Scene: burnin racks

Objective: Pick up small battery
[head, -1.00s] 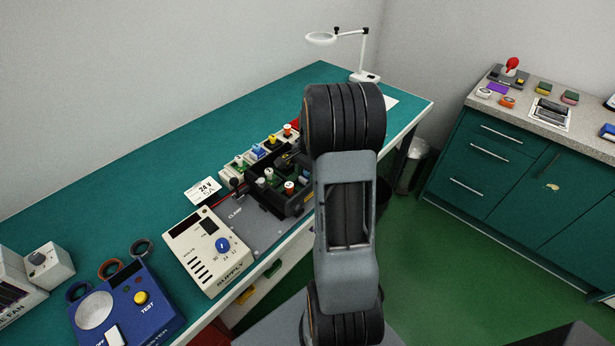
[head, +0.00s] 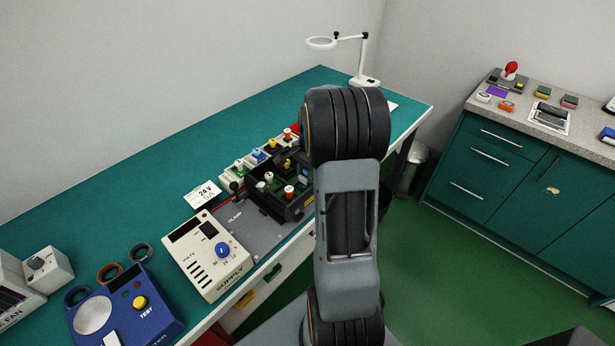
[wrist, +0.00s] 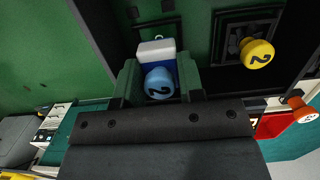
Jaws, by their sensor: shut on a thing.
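In the wrist view, a blue-and-white block (wrist: 156,47) with a light blue round knob (wrist: 159,83) marked 2 sits between the two fingers of my gripper (wrist: 160,80). The fingers are shut on its sides. I cannot tell from its look whether this is the small battery; no label says so. In the head view, my arm covers my gripper and hides the right end of the black open case (head: 262,205), which holds several small parts with coloured knobs.
A row of colour-knobbed parts stands behind the case, with a blue knob (head: 257,153) among them. A cream supply box (head: 208,258) and blue tester (head: 125,308) stand nearer left. A yellow knob (wrist: 257,53) marked 2 is close right of my gripper. The left rear bench is clear.

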